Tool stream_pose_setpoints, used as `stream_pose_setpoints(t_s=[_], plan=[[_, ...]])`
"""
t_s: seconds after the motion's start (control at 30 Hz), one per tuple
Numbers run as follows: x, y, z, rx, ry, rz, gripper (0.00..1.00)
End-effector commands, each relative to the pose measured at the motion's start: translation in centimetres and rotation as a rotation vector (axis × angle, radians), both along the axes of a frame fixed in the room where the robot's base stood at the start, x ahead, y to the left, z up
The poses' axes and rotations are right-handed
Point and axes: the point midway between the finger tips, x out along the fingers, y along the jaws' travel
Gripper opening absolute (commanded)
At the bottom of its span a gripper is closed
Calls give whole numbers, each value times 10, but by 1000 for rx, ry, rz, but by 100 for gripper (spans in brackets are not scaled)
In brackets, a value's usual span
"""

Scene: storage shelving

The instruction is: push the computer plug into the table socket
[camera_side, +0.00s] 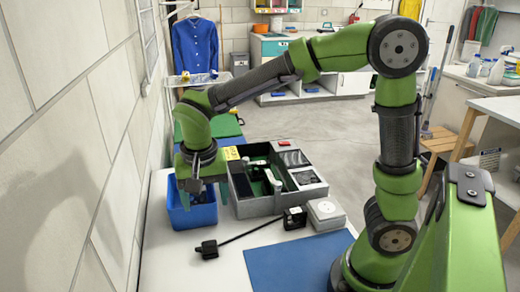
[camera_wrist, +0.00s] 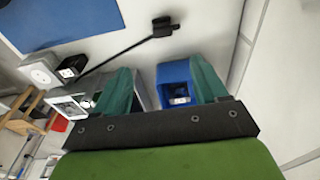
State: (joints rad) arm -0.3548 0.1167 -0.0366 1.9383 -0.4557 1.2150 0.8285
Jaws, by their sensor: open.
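A black plug (camera_side: 208,249) lies on the white table near its left edge, at the end of a black cable. It also shows at the top of the wrist view (camera_wrist: 163,27). The cable runs toward a small black box (camera_side: 295,217) beside a white table socket (camera_side: 326,213). The socket shows at left in the wrist view (camera_wrist: 40,72) with a round face. My gripper (camera_side: 204,183) is open, pointing down above the blue bin, apart from the plug. In the wrist view its two teal fingers (camera_wrist: 160,70) are spread, with nothing held between them.
A blue bin (camera_side: 191,213) with small items inside stands under my gripper. A grey open case (camera_side: 273,204) with green boards stands right of it. A blue mat (camera_side: 300,264) lies at the table's front. A wall bounds the left side. The table around the plug is clear.

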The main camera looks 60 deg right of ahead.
Motion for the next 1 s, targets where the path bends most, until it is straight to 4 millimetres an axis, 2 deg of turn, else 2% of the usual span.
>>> stream_pose_setpoints(t_s=[0.4,0.5,0.67,1.0], plan=[[6,-8,-84,-2,8,-2,72],[8,-9,-100,-1,5,-3,72],[9,-10,-111,-1,2,0,72],[10,-9,-113,-1,2,0,72]])
